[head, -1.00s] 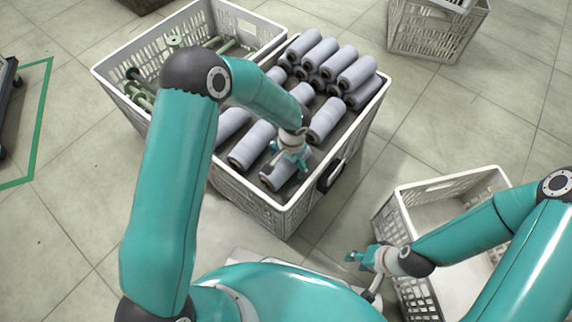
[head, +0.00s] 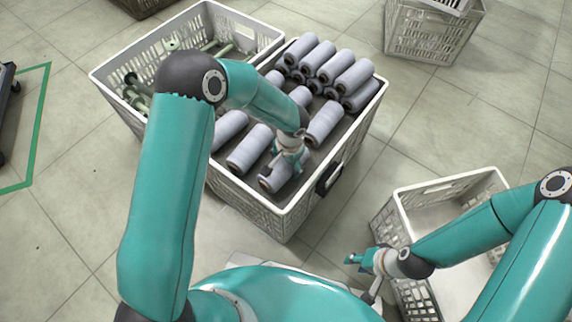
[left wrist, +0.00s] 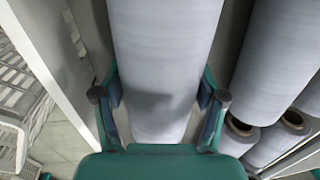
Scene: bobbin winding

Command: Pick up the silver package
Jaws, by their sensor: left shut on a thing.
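The silver package appears as a silver-grey wrapped roll (head: 276,179) lying at the near corner of the crate of rolls. My left gripper (head: 287,161) is over this roll and shut on it. In the left wrist view, the roll (left wrist: 165,60) runs between the two fingers (left wrist: 160,100), one against each side. I cannot tell whether the roll is clear of the crate floor. My right gripper (head: 360,258) hangs beside the empty white crate at the lower right; its fingers are too small to tell open from shut.
The white crate (head: 283,229) holds several more rolls, stacked at its far end. One roll (head: 250,148) lies close beside the held one. A crate section with green bobbins (head: 120,75) adjoins on the left. An empty white crate (head: 450,180) stands at the right.

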